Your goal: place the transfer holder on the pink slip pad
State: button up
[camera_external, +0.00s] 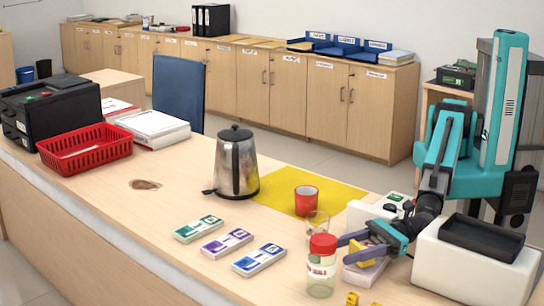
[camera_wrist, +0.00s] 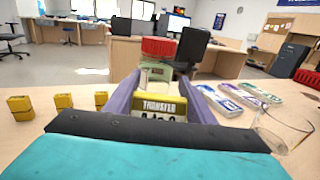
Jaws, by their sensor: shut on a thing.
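The transfer holder (camera_wrist: 163,106) is a small yellow block with a dark label reading TRANSFER. My gripper (camera_wrist: 160,100) is shut on it, one grey-purple finger on each side. In the external view the yellow holder (camera_external: 361,252) shows between the fingers of my gripper (camera_external: 352,247). The pink slip pad (camera_external: 366,273) lies on the counter just below the holder and fingers, partly covered by them. I cannot tell whether the holder touches the pad. The pad is not clearly visible in the wrist view.
A clear jar with a red lid (camera_external: 322,265) stands close left of the pad. An empty glass (camera_external: 317,225) and red mug (camera_external: 306,200) stand behind it. Green (camera_external: 199,228), purple (camera_external: 227,243) and blue (camera_external: 259,259) slip pads lie left. Small yellow blocks (camera_wrist: 63,101) sit nearby.

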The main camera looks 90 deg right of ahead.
aim_at(357, 245)
jog(key=shift+f, duration=0.55)
jog(key=shift+f, duration=0.2)
jog(key=o, duration=1)
jog(key=shift+o, duration=0.2)
jog(key=shift+r, duration=0.3)
jog(key=v, duration=0.3)
jog(key=shift+s+d+f+b, duration=0.1)
jog(key=shift+s+d+b, duration=0.1)
jog(key=shift+b, duration=0.1)
notch_tip(357, 245, up, 5)
jog(key=shift+w+a+r, duration=0.1)
jog(key=shift+w+a, duration=0.05)
jog(key=shift+w, duration=0.05)
jog(key=shift+r, duration=0.9)
